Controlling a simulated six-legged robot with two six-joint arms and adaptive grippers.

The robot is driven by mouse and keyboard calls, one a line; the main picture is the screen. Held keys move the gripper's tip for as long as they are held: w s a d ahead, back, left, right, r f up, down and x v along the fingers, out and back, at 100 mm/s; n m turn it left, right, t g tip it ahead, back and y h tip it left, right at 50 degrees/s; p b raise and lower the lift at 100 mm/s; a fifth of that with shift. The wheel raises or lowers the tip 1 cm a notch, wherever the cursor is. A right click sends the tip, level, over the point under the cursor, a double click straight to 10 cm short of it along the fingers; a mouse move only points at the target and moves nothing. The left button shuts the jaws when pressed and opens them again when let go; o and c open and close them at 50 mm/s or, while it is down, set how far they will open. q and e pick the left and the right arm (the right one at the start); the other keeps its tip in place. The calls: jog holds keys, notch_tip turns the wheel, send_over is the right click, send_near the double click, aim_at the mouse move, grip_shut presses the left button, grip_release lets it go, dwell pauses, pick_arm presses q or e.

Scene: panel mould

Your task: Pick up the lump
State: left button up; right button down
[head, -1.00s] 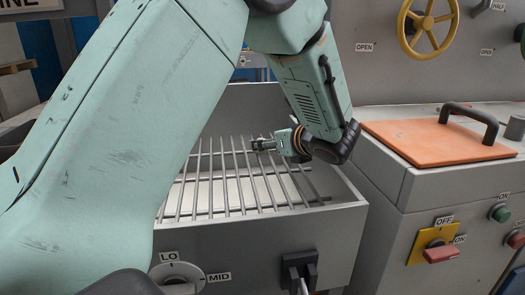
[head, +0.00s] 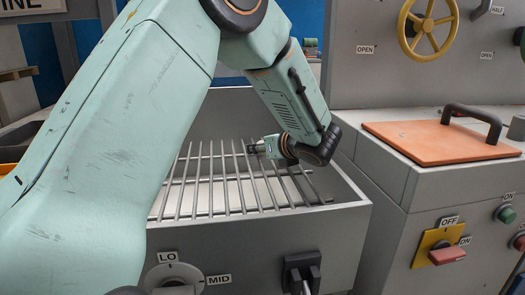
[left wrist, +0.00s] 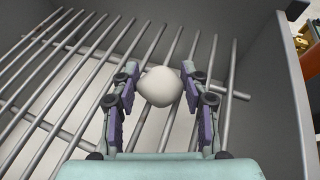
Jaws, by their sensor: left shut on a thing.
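The lump (left wrist: 160,87) is a pale, whitish, rounded piece. In the left wrist view it sits between the two fingers of my left gripper (left wrist: 161,100), which is shut on it. Bars of the grate show behind it. In the head view my left gripper (head: 257,148) is just over the back part of the grate. The lump cannot be made out there. Whether it still touches the bars, I cannot tell. My right gripper is in neither view.
The grate (head: 203,180) of metal bars lies in a grey open-topped box (head: 230,240) with raised walls. A dial and a black switch are on its front. To the right stands a cabinet with an orange lid (head: 425,142) and a black handle.

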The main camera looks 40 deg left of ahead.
pick_arm(q)
jog(key=c, duration=0.6)
